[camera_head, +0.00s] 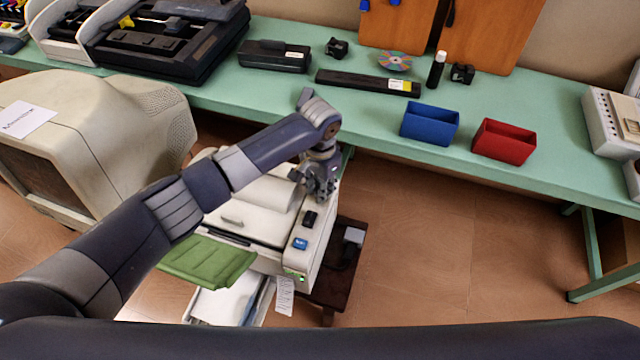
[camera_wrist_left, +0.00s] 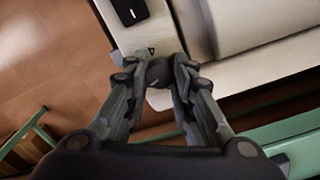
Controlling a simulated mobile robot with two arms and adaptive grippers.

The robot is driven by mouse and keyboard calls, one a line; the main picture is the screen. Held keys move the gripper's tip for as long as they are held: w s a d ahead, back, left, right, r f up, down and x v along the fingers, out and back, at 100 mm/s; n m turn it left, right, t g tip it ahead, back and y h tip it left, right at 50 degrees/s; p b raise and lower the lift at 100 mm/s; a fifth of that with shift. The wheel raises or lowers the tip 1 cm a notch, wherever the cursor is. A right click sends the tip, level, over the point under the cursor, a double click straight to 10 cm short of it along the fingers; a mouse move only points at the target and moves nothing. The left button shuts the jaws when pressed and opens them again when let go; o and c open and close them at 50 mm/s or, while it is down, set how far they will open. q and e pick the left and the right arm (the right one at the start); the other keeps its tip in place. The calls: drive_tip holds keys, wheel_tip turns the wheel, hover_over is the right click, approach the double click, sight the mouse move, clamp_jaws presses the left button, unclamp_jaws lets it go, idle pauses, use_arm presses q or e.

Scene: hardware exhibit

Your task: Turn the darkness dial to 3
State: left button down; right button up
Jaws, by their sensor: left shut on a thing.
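The cream office machine (camera_head: 255,202) stands on a dark stand below the green bench. My left gripper (camera_head: 318,192) is over the far right corner of its top panel. In the left wrist view, my left gripper (camera_wrist_left: 160,78) is shut on a small dark dial (camera_wrist_left: 158,71), with a finger on each side. A small black triangle mark (camera_wrist_left: 151,51) shows on the panel beside the dial. The fingers cover most of the dial, and I cannot read its setting or any numbers. My right gripper is not in view.
On the same panel are a black rocker switch (camera_head: 310,219), a blue button (camera_head: 300,243) and a green light (camera_head: 302,278). A beige monitor (camera_head: 100,125) stands to the left. The green bench (camera_head: 380,120) runs behind, with blue (camera_head: 429,124) and red (camera_head: 503,141) bins.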

use_arm(q)
drive_tip(key=m+p, duration=0.1)
drive_tip(key=m, duration=0.3)
drive_tip(key=shift+m, duration=2.8)
drive_tip(key=c, duration=1.3)
unclamp_jaws()
drive_tip(key=shift+c, duration=0.2)
wheel_tip(320, 180, up, 12)
drive_tip(key=shift+f, duration=0.1)
